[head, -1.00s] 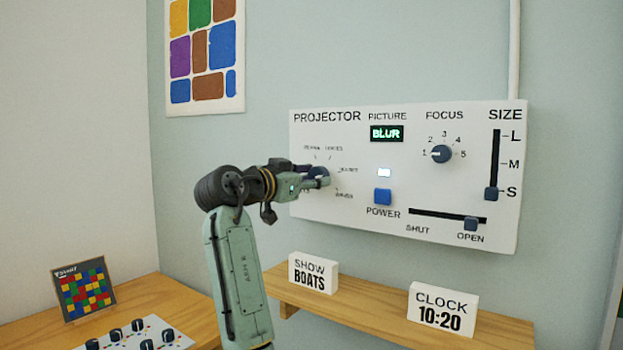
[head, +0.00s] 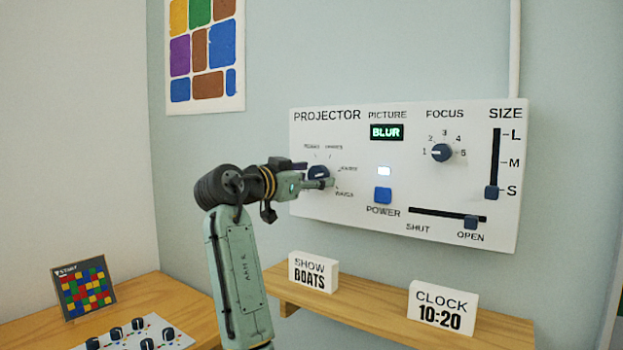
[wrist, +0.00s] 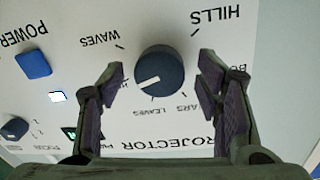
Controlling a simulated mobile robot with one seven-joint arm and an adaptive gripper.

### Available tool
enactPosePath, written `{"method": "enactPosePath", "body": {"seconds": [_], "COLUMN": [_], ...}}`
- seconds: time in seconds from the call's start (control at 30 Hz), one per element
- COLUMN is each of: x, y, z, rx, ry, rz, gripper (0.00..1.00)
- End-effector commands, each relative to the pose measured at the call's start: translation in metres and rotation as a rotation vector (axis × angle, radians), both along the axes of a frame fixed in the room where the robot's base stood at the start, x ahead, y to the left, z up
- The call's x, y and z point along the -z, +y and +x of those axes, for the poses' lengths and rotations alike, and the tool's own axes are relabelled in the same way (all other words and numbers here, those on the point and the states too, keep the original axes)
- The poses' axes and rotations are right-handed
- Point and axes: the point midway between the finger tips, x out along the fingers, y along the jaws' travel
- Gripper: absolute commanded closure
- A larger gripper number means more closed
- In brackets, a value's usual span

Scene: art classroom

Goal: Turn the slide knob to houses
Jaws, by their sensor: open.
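The slide knob (head: 318,172) is a dark round dial at the left of the white projector panel. In the wrist view the slide knob (wrist: 160,68) appears upside down, with its white mark pointing lower left toward a label beginning with H, mostly hidden by a finger. WAVES, HILLS and LEAVES labels also ring it; others are partly covered. My gripper (wrist: 161,76) is open, with one finger on each side of the knob and a visible gap at both sides. In the head view my gripper (head: 327,180) partly covers the knob and its labels.
The panel also has a blue power button (head: 383,195), a focus knob (head: 441,152), a size slider (head: 491,192) and a shutter slider (head: 471,222) at OPEN. The picture display (head: 387,132) reads BLUR. Below, a wooden shelf (head: 385,312) holds SHOW BOATS and CLOCK 10:20 signs.

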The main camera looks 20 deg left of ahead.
Motion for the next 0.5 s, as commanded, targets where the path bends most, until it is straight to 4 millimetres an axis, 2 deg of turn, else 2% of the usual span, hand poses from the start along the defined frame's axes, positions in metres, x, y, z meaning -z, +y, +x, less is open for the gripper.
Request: {"method": "enactPosePath", "body": {"seconds": [0.17, 0.5], "x": [-0.001, -0.002], "y": [0.008, 0.035], "z": [-0.018, -0.083], "rx": [-0.002, -0.003], "ry": [-0.003, -0.002], "rz": [0.000, -0.001], "gripper": [0.41, 0.41]}}
